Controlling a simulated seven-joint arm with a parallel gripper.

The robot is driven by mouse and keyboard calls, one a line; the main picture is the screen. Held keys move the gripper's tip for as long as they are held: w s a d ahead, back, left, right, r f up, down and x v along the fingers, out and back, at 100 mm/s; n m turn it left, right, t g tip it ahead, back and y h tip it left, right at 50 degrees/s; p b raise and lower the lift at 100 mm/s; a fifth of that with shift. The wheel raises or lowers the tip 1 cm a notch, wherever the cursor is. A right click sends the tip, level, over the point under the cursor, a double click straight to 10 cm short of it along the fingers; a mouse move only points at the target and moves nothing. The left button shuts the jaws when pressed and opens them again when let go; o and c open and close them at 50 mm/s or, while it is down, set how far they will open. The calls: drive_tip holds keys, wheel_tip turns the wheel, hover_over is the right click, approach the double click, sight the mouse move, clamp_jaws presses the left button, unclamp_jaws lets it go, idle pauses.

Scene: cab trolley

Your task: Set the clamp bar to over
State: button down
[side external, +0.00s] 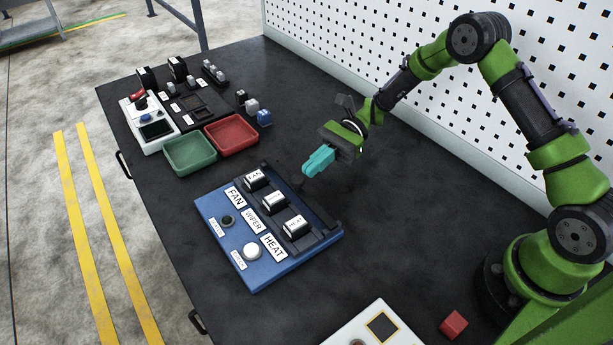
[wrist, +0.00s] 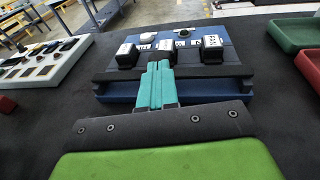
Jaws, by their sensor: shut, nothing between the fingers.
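The blue switch panel (side external: 282,270) lies on the dark table with several rocker-like blocks in a row, labelled FAN, WIPER and HEAT. A dark bar (side external: 312,208), which looks like the clamp bar, lies along the panel edge nearest my arm, beside the blocks and not across their tops. It also shows in the wrist view as a long dark strip (wrist: 215,72), partly hidden by my fingers. My gripper (side external: 306,172) has teal fingers, shut and empty, above the table near the bar's far end. In the wrist view its fingertips (wrist: 160,68) overlap the bar; contact cannot be told.
Green (side external: 190,153) and red (side external: 232,135) trays stand behind the panel. A white control box (side external: 160,133) and dark parts lie farther back. A red cube (side external: 453,325) and a white board (side external: 375,330) are near the front. A perforated wall (side external: 400,60) borders the table.

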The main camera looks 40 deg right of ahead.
sight(298, 176)
drive_tip(key=shift+a, duration=0.4)
drive_tip(key=shift+x, duration=1.55)
drive_tip(key=shift+w+a+r, duration=0.1)
drive_tip(key=shift+r, duration=0.05)
drive_tip(key=v, duration=1.5)
drive_tip(key=shift+w, duration=0.1)
